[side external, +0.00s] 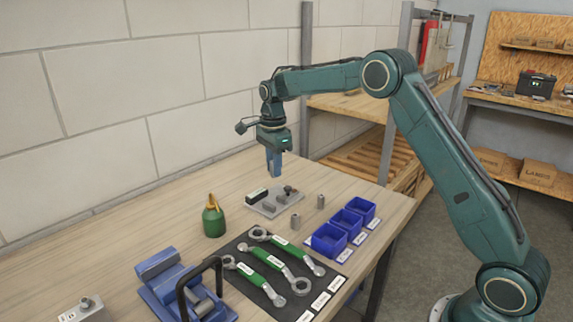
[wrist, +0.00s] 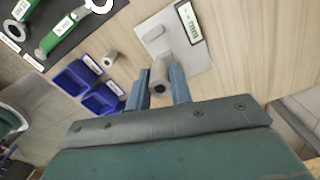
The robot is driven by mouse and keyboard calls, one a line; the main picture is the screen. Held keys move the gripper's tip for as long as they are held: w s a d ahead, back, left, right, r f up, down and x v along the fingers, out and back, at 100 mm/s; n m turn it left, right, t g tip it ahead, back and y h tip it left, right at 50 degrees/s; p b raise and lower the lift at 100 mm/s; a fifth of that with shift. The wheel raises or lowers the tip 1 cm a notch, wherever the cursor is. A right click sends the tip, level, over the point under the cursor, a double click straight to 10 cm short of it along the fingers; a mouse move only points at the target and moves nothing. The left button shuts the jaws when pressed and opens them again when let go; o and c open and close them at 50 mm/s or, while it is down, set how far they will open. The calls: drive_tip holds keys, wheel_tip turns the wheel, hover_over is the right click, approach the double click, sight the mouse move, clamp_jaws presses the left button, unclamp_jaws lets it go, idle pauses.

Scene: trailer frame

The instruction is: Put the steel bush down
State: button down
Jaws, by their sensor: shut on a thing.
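My gripper (side external: 274,172) hangs above the table at the back, near a grey fixture plate (side external: 262,208). In the wrist view its two blue fingers (wrist: 160,69) are closed on a steel bush (wrist: 159,79), a short grey cylinder with a dark bore facing the camera. In the side view the fingers hide the held bush. The plate (wrist: 197,54) lies beyond the fingers in the wrist view, with a label on it. Two other small steel cylinders stand on the table, one nearer (side external: 295,222) and one farther (side external: 320,201).
Blue bins (side external: 328,241) with labels line the right table edge. A black mat (side external: 250,287) holds green-handled wrenches. A green bottle (side external: 213,222) stands left of the plate. Bare wood lies behind the plate.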

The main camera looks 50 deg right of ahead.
drive_tip(key=shift+f, duration=2.8)
drive_tip(key=shift+f, duration=0.1)
drive_tip(key=shift+f, duration=2)
drive_tip(key=shift+f, duration=0.15)
drive_tip(key=c, duration=1.6)
unclamp_jaws()
drive_tip(key=shift+o, duration=0.3)
wheel_tip(320, 180, up, 12)
drive_tip(key=shift+r, duration=0.2)
